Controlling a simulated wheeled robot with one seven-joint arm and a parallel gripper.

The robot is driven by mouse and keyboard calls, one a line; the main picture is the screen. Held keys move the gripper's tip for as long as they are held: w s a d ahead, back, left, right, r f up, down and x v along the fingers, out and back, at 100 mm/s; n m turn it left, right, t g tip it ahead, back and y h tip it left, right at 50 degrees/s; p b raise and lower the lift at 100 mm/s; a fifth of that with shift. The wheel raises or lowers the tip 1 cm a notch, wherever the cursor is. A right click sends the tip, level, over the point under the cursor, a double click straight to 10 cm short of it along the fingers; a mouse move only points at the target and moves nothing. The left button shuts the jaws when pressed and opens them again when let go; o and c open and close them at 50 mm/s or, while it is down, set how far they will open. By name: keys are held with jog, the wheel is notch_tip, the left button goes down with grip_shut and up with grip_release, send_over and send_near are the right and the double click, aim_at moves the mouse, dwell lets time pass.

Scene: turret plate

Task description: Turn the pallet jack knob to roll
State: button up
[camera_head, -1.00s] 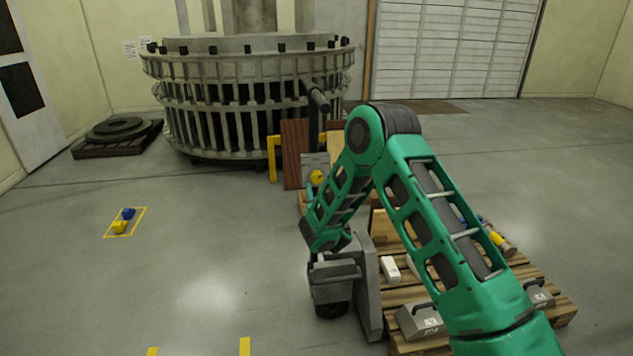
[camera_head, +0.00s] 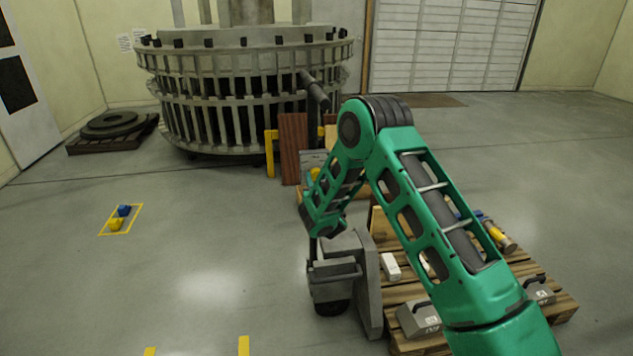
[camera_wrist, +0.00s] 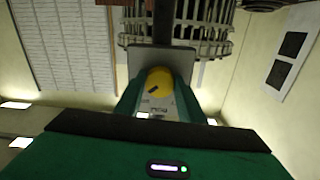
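The yellow knob (camera_head: 314,173) sits on a grey panel (camera_head: 314,157) in front of the big turret, partly hidden by my forearm in the head view. In the wrist view the knob (camera_wrist: 160,81) is round, with a short dark mark on its face and pale labels on the panel below it; the labels are too small to read. My gripper (camera_wrist: 160,103) shows two green fingers spread apart, one on each side of the knob in the picture. I cannot tell whether they touch it.
The ribbed turret (camera_head: 245,90) stands behind the panel, with a brown board (camera_head: 293,148) and yellow rail (camera_head: 269,154) beside it. A wooden pallet (camera_head: 420,346) with tool boxes lies at right.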

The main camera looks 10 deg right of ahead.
dwell(0.3)
jog(key=n, duration=0.4)
jog(key=shift+n, duration=0.4)
jog(key=n, duration=0.4)
jog(key=shift+s+f+n, duration=0.1)
jog(key=shift+n, duration=0.3)
jog(key=o, duration=1)
jog(key=shift+o, duration=0.2)
